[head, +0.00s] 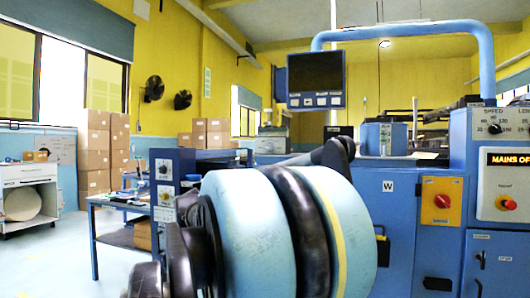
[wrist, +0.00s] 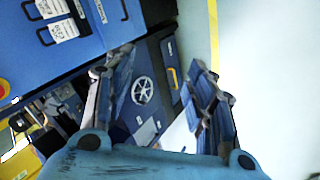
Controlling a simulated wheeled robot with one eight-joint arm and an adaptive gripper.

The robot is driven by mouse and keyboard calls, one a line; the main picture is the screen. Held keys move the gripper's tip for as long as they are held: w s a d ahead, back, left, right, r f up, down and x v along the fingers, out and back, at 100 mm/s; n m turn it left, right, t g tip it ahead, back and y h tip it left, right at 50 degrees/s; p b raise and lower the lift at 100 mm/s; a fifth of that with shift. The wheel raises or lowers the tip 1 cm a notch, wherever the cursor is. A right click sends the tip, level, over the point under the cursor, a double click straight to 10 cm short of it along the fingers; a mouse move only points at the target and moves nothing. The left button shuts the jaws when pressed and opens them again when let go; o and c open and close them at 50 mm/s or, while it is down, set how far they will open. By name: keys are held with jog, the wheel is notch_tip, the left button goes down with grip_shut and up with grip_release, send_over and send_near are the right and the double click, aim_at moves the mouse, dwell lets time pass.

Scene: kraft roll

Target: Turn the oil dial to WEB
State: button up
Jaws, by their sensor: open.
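No dial in view carries a legible OIL or WEB label. A blue control box (head: 184,176) stands on a blue table at left of centre in the head view. It has a small dark dial on a white plate (head: 163,169), whose lettering is too small to read. Another white plate (head: 166,193) is below it. My gripper (wrist: 150,70) is open in the wrist view, its two fingers spread wide with nothing held between them. Beyond the fingers is blue machinery with a pale spoked wheel (wrist: 143,90). In the head view my arm fills the foreground and my gripper cannot be made out.
The blue machine (head: 400,245) at right carries a red rotary switch (head: 442,201), a speed dial (head: 494,129) and a red button (head: 509,204). A screen (head: 316,80) hangs from a blue pipe. Cartons (head: 95,150) and a white cabinet (head: 28,190) stand left. Floor (head: 50,265) at left is clear.

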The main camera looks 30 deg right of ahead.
jog(key=w+d+r+n+t+h, duration=0.1)
jog(key=w+d+r+n+h, duration=0.15)
jog(key=w+d+r, duration=0.45)
jog(key=w+d+r+n+t+h, duration=0.1)
jog(key=w+d+r+n+h, duration=0.15)
jog(key=d+r, duration=0.55)
jog(key=n+t+h, duration=0.3)
jog(key=n+h, duration=0.1)
jog(key=n, duration=0.4)
send_near(268, 148)
jog(key=x, duration=0.8)
jog(key=shift+w+d, duration=0.2)
jog(key=shift+d, duration=0.05)
jog(key=c, duration=1.1)
